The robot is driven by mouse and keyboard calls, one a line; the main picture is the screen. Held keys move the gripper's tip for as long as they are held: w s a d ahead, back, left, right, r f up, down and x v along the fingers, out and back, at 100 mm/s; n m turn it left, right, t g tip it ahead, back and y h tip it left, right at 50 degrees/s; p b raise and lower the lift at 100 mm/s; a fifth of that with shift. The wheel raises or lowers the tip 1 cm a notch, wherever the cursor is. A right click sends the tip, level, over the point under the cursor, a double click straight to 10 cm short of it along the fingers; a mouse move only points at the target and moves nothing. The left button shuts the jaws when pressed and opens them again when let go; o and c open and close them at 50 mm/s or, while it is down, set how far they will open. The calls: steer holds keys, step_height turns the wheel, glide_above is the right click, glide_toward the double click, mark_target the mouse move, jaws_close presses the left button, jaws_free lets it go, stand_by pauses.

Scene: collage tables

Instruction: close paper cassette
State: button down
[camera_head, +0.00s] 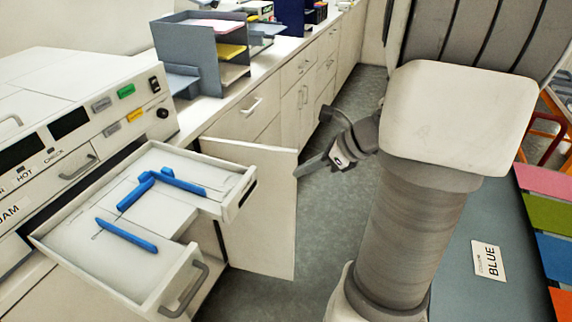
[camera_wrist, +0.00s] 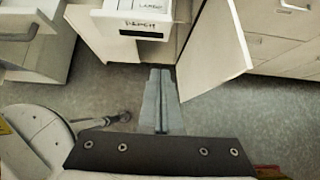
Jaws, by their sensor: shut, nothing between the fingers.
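The paper cassette (camera_head: 165,255) is a white, step-shaped tray pulled out of the copier in the head view. It has a grey handle (camera_head: 186,290) on its front and blue guides (camera_head: 127,235) inside. What looks like its front also shows at the top of the wrist view (camera_wrist: 125,20), with a dark slot and small lettering. My gripper (camera_head: 306,169) is in the air to the right of the cassette, beyond the open cabinet door, apart from both. In the wrist view its fingers (camera_wrist: 160,75) are together and empty.
The copier (camera_head: 70,110) stands at the left with buttons and labels. An open cabinet door (camera_head: 262,215) stands beside the cassette. A letter tray (camera_head: 190,55) stands on the counter behind. Grey floor (camera_head: 310,220) is free between the cabinets and a table with coloured sheets (camera_head: 548,215) at right.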

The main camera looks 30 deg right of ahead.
mark_target(255, 182)
steer(key=x, duration=0.3)
steer(key=r+x, duration=0.1)
steer(key=x, duration=0.3)
steer(key=w+a+x, duration=0.1)
steer(key=x, duration=0.2)
steer(key=shift+w+r, duration=0.15)
steer(key=shift+w, duration=0.05)
steer(key=shift+w+a, duration=0.35)
steer(key=shift+w, duration=0.05)
